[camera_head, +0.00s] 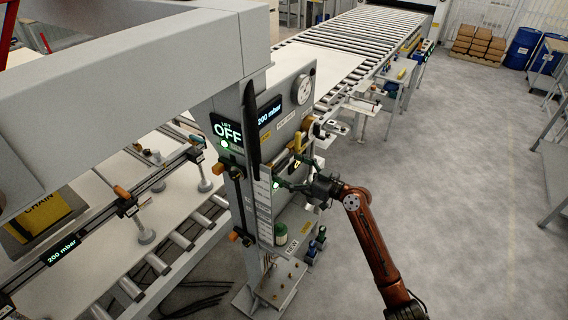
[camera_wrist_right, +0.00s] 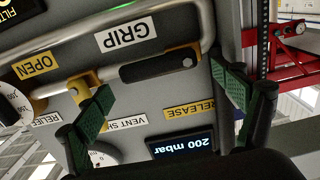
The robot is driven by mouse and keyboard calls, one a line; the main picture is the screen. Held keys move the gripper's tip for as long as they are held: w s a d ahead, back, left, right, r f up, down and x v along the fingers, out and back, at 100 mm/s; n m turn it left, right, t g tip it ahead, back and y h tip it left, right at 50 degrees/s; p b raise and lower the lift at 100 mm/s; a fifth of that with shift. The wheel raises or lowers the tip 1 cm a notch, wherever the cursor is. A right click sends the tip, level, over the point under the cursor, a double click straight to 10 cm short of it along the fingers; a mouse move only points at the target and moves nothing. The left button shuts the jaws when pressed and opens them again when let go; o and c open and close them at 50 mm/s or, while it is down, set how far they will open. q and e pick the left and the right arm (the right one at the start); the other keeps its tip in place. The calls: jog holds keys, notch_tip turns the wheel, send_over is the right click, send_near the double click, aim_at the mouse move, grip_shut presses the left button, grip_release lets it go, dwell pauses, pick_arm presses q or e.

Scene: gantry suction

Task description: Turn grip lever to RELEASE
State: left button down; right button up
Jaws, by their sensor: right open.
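The grip lever (camera_wrist_right: 160,65) shows in the right wrist view as a black handle on a grey panel. It lies between a white GRIP label (camera_wrist_right: 125,35) and a yellow RELEASE label (camera_wrist_right: 189,108). My right gripper (camera_wrist_right: 163,82) is open, with one green-padded finger toward each end of the handle. I see no clear contact, and the depth gap is hard to tell. In the head view my right gripper (camera_head: 290,173) is at the panel's right side, where the lever is hard to make out. My left gripper is not in view.
A yellow valve handle (camera_wrist_right: 84,85) and a bent metal pipe (camera_wrist_right: 70,82) sit close to the left finger. A pressure display (camera_wrist_right: 183,143) reads 200 mbar. In the head view a roller conveyor (camera_head: 345,40) runs behind the column; the floor (camera_head: 460,190) at right is clear.

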jog(key=shift+w+a, duration=0.45)
jog(key=shift+a, duration=0.15)
jog(key=shift+c, duration=0.4)
jog(key=c, duration=1.6)
